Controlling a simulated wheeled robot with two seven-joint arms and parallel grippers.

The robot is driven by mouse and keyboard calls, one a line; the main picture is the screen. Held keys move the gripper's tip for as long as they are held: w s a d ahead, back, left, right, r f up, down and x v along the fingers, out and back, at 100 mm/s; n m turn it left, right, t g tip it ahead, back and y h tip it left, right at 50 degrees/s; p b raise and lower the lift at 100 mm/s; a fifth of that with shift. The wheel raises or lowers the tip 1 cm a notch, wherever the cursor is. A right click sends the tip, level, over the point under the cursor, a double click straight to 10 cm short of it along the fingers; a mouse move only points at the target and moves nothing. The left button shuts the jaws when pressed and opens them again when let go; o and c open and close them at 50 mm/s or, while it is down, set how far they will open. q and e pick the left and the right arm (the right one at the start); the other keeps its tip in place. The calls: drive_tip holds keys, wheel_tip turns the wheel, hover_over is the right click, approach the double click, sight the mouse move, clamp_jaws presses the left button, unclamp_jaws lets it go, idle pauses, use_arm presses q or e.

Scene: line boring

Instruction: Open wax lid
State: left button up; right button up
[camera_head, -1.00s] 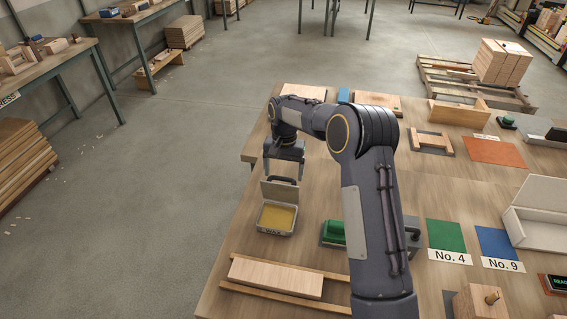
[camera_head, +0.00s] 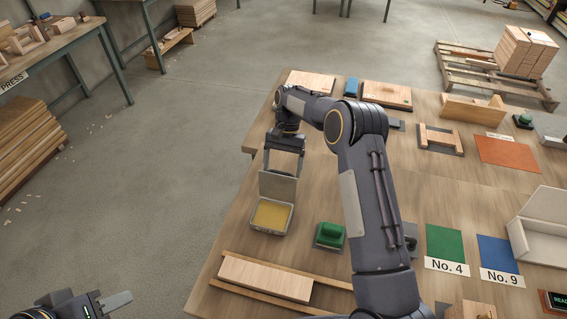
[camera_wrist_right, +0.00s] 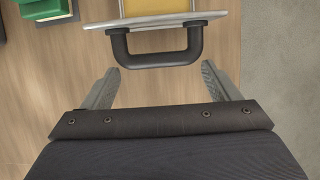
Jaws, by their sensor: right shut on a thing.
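The wax box (camera_head: 271,216) is an open, shallow grey tin with yellow wax inside, near the table's left edge. Its lid (camera_head: 278,187) stands raised, roughly upright, at the far side of the tin.
A green-topped block (camera_head: 330,234) stands right of the tin. A pale board (camera_head: 266,277) on rails lies in front. Green (camera_head: 445,243) and blue (camera_head: 498,252) mats lie further right. Bare tabletop surrounds the tin; the floor is open to its left.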

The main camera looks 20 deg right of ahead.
drive_tip(key=shift+s+a+f, duration=0.1)
drive_tip(key=shift+s+a, duration=0.05)
drive_tip(key=shift+s, duration=0.05)
drive_tip(key=o, duration=1.3)
drive_tip(key=b+v, duration=0.1)
drive_tip(key=v, duration=0.7)
drive_tip(key=shift+a+f, duration=0.1)
